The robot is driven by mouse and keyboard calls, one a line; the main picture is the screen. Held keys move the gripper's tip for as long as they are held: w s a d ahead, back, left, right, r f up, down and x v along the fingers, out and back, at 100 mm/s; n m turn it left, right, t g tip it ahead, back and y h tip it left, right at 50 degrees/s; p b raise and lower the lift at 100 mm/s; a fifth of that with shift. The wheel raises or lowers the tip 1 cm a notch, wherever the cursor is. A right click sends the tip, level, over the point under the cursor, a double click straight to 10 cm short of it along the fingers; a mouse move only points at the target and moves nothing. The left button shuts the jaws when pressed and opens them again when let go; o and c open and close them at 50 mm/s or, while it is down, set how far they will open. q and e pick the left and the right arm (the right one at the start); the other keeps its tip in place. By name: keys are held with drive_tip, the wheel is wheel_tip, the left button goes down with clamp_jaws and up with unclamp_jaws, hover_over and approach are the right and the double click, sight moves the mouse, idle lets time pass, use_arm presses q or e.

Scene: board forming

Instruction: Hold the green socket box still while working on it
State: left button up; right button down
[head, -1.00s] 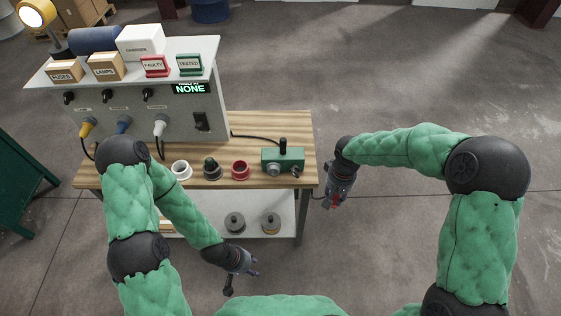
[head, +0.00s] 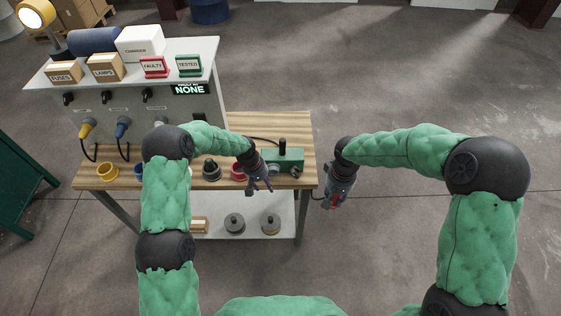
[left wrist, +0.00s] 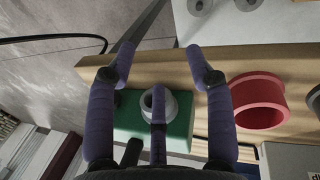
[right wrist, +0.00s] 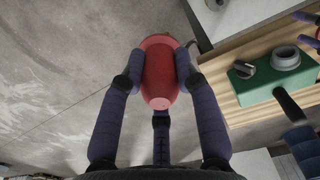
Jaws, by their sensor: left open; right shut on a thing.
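The green socket box (head: 291,158) sits on the wooden bench top near its right end, with a black upright post and a grey round socket. My left gripper (head: 262,187) is open in front of the box's left part. In the left wrist view its open fingers (left wrist: 158,75) straddle the box (left wrist: 180,128) and its grey socket, with no visible grip. My right gripper (head: 334,203) is off the bench's right end, shut on a red rounded thing (right wrist: 160,72). In the right wrist view the box (right wrist: 270,75) is to the right, apart from that gripper.
A red ring (left wrist: 258,97) stands beside the box, with a black fitting (head: 211,169) and a yellow ring (head: 107,171) further left. The grey panel (head: 185,108) rises at the back left. A lower shelf (head: 255,231) holds round weights.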

use_arm(q)
drive_tip(key=y, duration=0.1)
approach(282, 147)
drive_tip(key=a+f, duration=0.1)
drive_tip(key=f, duration=0.1)
drive_tip(key=s+a+f, duration=0.1)
drive_tip(key=f, duration=0.1)
drive_tip(key=s+a+f, duration=0.1)
drive_tip(key=shift+s+f, duration=0.1)
drive_tip(key=shift+f, duration=0.3)
drive_tip(key=w+d+r+m, duration=0.1)
drive_tip(key=w+d+r+m+y, duration=0.1)
drive_tip(key=r+m, duration=0.1)
drive_tip(key=w+d+r+m, duration=0.1)
drive_tip(key=d+r+m, duration=0.1)
drive_tip(key=shift+w+r+y, duration=0.1)
drive_tip(key=shift+w+y, duration=0.2)
drive_tip(key=shift+w, duration=0.05)
drive_tip(key=shift+s+d+r+m, duration=0.2)
drive_tip(key=shift+d+r+m, duration=0.15)
drive_tip(key=shift+r+m, duration=0.3)
drive_tip(key=shift+f, duration=6.05)
clamp_jaws()
drive_tip(key=shift+s+f, duration=0.15)
drive_tip(key=shift+f, duration=0.05)
